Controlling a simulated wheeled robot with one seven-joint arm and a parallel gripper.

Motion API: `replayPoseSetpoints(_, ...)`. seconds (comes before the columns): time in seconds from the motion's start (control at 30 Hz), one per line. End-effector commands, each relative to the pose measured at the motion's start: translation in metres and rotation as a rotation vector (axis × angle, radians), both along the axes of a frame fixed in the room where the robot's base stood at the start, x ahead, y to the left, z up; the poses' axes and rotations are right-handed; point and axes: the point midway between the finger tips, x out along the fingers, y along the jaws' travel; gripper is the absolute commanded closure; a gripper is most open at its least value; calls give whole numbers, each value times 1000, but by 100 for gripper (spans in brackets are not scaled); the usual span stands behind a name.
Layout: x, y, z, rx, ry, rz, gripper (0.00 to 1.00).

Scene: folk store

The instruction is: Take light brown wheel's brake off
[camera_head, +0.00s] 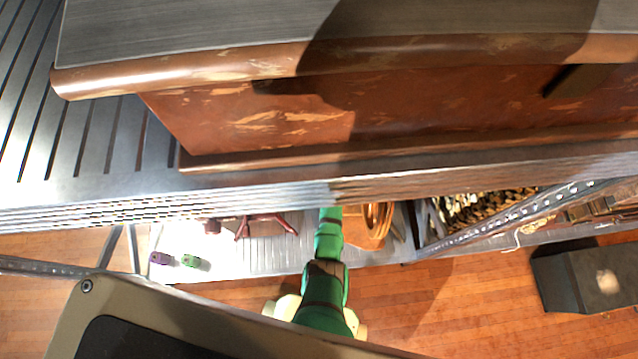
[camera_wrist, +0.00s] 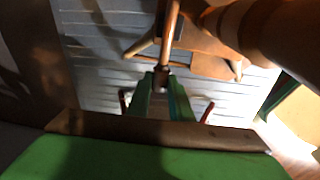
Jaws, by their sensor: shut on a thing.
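The light brown wheel (camera_head: 375,222) is partly visible on the lower shelf in the head view, just right of my green arm. In the wrist view, a thick curved light brown wooden part (camera_wrist: 268,30) fills the upper right and seems to belong to it. My gripper (camera_wrist: 163,82), with green fingers, is shut on the lower end of a thin brown rod (camera_wrist: 171,32). I cannot tell for sure that this rod is the brake. In the head view the shelf above hides my gripper.
A large brown chest (camera_head: 250,115) stands on the metal shelf above. On the lower shelf (camera_head: 225,265) are a dark red legged piece (camera_head: 265,222), a purple item (camera_head: 160,258) and a green item (camera_head: 190,261). A dark box (camera_head: 585,278) stands on the floor at right.

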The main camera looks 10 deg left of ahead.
Motion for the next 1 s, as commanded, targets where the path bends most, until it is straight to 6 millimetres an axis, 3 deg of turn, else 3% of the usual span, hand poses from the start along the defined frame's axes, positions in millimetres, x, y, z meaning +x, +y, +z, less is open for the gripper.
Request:
replayPoseSetpoints(0.13,2,-10,3,27,3,-18,100)
replayPoseSetpoints(0.43,3,-12,4,31,2,-21,100)
replayPoseSetpoints(0.47,3,-12,4,31,2,-21,78)
replayPoseSetpoints(0.53,3,-12,4,31,2,-21,62)
replayPoseSetpoints(0.83,2,-11,4,30,4,-19,62)
replayPoseSetpoints(1.0,2,-12,14,31,2,-20,62)
